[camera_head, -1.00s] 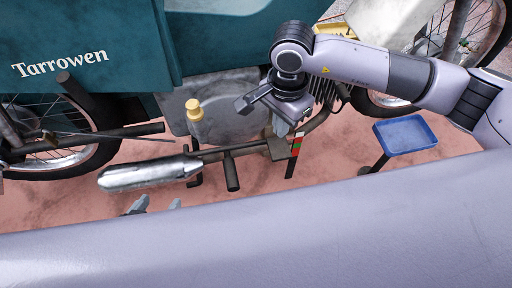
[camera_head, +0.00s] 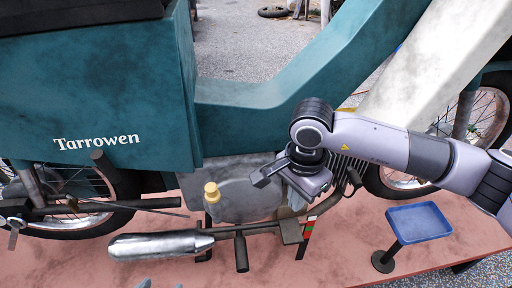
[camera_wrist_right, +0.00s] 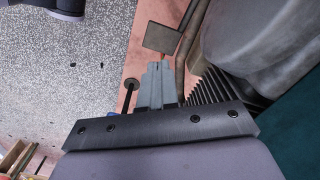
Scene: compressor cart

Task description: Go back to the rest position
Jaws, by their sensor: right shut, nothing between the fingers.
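My right gripper (camera_head: 296,203) hangs in front of the moped's engine (camera_head: 237,202), near the dark pedal plate (camera_head: 291,232). Its two grey fingers are shut together with nothing between them in the right wrist view (camera_wrist_right: 157,70), where the pedal plate (camera_wrist_right: 161,38) shows just beyond the tips. Whether the fingers touch the bike cannot be told.
A blue tray (camera_head: 419,221) on a stand is at right. The reddish platform (camera_head: 340,255) has bare room in front.

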